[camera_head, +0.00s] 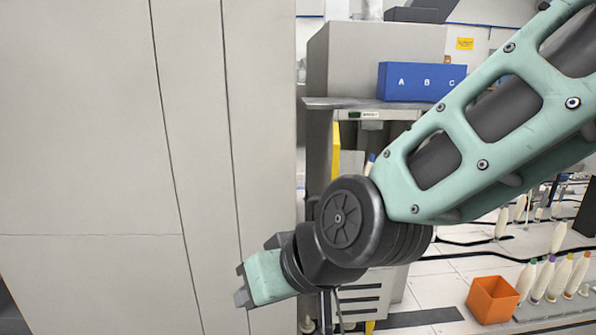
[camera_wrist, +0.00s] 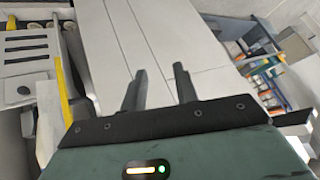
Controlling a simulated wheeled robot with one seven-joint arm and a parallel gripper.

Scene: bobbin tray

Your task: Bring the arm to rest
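My arm reaches in from the right in the head view and bends at a dark round joint, with the wrist below and to the left of it. My gripper's fingers are mostly out of sight there. In the wrist view my gripper (camera_wrist: 160,88) shows two dark fingers standing apart with nothing between them. The gripper is open and empty. Beyond the fingers is a large light grey cabinet (camera_wrist: 150,45), which also fills the left of the head view (camera_head: 90,130). I cannot tell how far the fingers are from it.
A blue box marked A B C (camera_head: 422,82) sits on a grey machine's shelf behind my arm. An orange bin (camera_head: 492,299) stands at the lower right, beside several cream bobbins (camera_head: 545,280). Shelves with colourful items (camera_wrist: 262,75) show at the right of the wrist view.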

